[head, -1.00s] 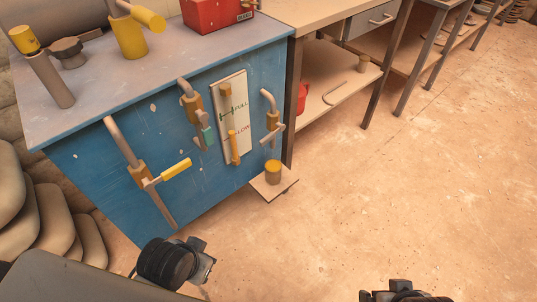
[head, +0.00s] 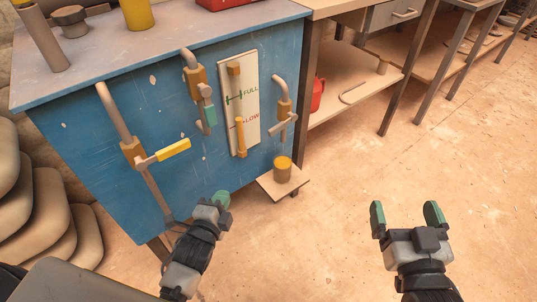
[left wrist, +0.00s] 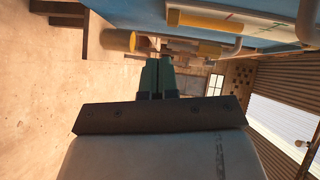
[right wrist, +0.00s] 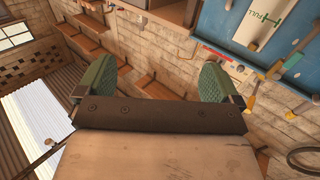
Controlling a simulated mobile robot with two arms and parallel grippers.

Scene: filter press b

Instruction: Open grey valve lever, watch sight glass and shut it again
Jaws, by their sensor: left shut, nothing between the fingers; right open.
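The grey valve lever (head: 288,123) sits on the brass valve of the rightmost pipe, on the front of the blue cabinet. It lies at a slant across the pipe. The sight glass (head: 240,137) is a tube on a white panel marked FULL and LOW, left of that valve. Amber shows in its lower part, up to about the LOW mark. My left gripper (head: 221,199) is shut and empty, below and left of the lever; its closed fingers show in the left wrist view (left wrist: 157,70). My right gripper (head: 405,208) is open and empty, right of the cabinet over the floor.
A cup (head: 283,172) with amber content stands on a small shelf below the grey-levered pipe. A yellow lever (head: 173,149) and a teal lever (head: 210,116) are on other pipes to the left. A bench (head: 345,100) stands at the right. The floor in front is clear.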

